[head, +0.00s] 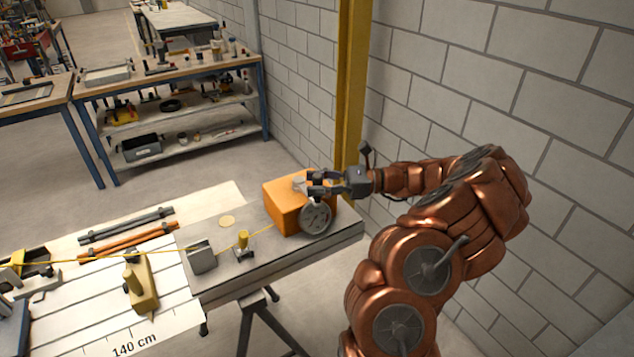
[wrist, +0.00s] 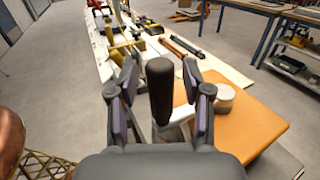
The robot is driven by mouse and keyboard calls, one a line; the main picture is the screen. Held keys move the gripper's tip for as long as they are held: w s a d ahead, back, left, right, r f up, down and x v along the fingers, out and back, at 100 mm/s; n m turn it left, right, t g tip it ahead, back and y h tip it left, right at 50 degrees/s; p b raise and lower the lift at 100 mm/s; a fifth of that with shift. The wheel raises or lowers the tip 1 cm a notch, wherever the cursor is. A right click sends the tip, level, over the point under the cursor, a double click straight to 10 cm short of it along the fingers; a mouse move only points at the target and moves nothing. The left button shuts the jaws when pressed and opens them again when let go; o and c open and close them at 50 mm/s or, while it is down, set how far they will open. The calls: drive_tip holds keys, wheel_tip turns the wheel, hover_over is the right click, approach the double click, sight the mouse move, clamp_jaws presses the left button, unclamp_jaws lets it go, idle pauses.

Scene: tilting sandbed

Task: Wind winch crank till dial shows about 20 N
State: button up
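The winch is an orange box (head: 285,205) near the right end of the bench; its orange top (wrist: 245,128) also shows in the wrist view. A round grey disc (head: 316,217) is on its near side; I cannot tell whether it is the dial, and no reading is legible. A black upright crank handle (wrist: 160,88) stands between the fingers of my gripper (wrist: 159,100), with a gap on both sides. My gripper (head: 312,184) is open around the handle, beside the box. A pale round cap (wrist: 225,97) is right of the handle.
A yellow line (head: 212,243) runs left from the box past a grey block (head: 201,256) and a small yellow post (head: 243,240). Grey and orange bars (head: 126,226) lie on the bench. A yellow column (head: 350,90) and block wall stand close behind my arm.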

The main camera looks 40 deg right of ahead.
clamp_jaws()
drive_tip(key=shift+a, duration=0.1)
idle(0.4)
